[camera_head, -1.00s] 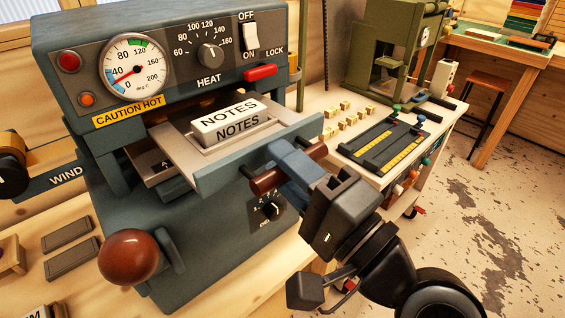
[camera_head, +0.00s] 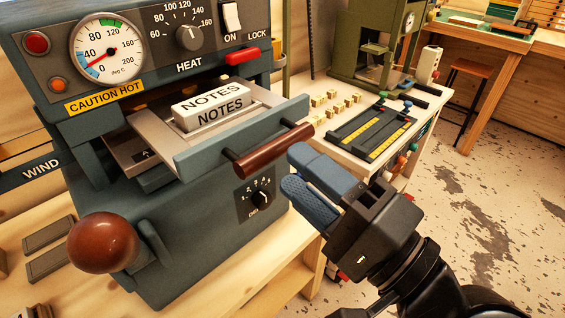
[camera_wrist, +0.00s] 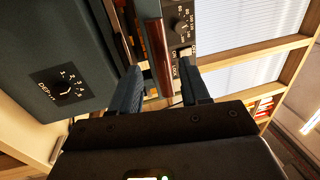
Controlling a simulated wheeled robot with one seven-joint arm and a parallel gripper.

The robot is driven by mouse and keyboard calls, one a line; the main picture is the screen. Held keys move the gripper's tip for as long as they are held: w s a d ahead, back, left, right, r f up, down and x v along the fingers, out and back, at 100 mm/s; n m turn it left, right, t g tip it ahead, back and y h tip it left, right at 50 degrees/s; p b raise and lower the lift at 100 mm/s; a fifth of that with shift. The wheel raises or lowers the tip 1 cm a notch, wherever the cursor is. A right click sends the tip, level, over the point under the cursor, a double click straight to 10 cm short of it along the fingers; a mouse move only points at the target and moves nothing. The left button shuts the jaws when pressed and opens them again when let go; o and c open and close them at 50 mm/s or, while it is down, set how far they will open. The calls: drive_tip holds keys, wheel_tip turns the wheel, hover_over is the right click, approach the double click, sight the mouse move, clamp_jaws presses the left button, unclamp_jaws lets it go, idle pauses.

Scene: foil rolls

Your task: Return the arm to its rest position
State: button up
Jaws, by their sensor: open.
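My gripper (camera_head: 310,178) is open and empty, with blue fingers, just right of and below the brown drawer handle (camera_head: 272,150). The gripper and handle are apart in the head view. In the wrist view my gripper's fingers (camera_wrist: 168,90) point toward the handle (camera_wrist: 160,55), which shows between and beyond them. The handle is on the front of a pulled-out drawer (camera_head: 200,152) of the blue-grey heating machine. A white NOTES block (camera_head: 212,105) sits on the drawer's plate.
The machine (camera_head: 180,225) has a brown ball knob (camera_head: 103,242) low at the left. A side table behind holds a green press (camera_head: 378,50), small yellowish blocks (camera_head: 330,100) and a black rack (camera_head: 370,133). Open floor lies at the right.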

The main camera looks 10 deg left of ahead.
drive_tip(key=shift+v, duration=1.2)
drive_tip(key=shift+f, duration=0.1)
drive_tip(key=s+d+f+t+h, duration=0.2)
drive_tip(key=s+d+f+h, duration=0.35)
drive_tip(key=d+f, duration=0.2)
drive_tip(key=s+d+f+t+h, duration=0.1)
drive_tip(key=s+d+f+h, duration=0.3)
drive_tip(key=d+f+h, duration=0.4)
drive_tip(key=s+d+n+h, duration=0.1)
drive_tip(key=s+d+n, duration=0.1)
drive_tip(key=s, duration=0.6)
drive_tip(key=s+d+n+h, duration=0.1)
drive_tip(key=s+d+n, duration=0.2)
drive_tip(key=s, duration=0.6)
drive_tip(key=n, duration=0.2)
drive_tip(key=shift+f+n+g, duration=0.15)
drive_tip(key=shift+n+g, duration=0.15)
